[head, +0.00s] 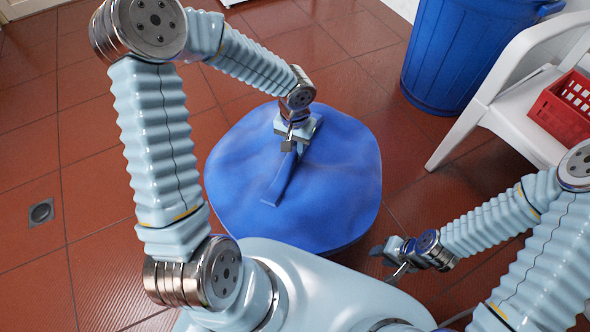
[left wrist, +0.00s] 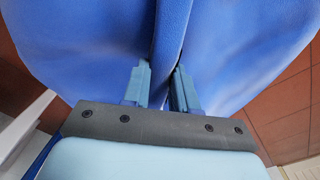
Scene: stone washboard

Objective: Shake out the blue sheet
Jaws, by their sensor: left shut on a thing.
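The blue sheet (head: 340,185) is a rounded, gently rippled spread in front of my base in the head view, with a raised fold along its middle. My left gripper (head: 290,147) is over the sheet and shut on that fold. In the left wrist view, the two fingers of my left gripper (left wrist: 163,88) pinch the fold, and the sheet (left wrist: 90,40) fills most of the picture. My right gripper (head: 385,255) is low beside my base, right of the sheet and apart from it. Its fingers are too small to read.
A blue bin (head: 465,50) stands at the back right. A white plastic chair (head: 490,90) with a red basket (head: 565,110) on it is at the right. A floor drain (head: 41,212) lies at the left.

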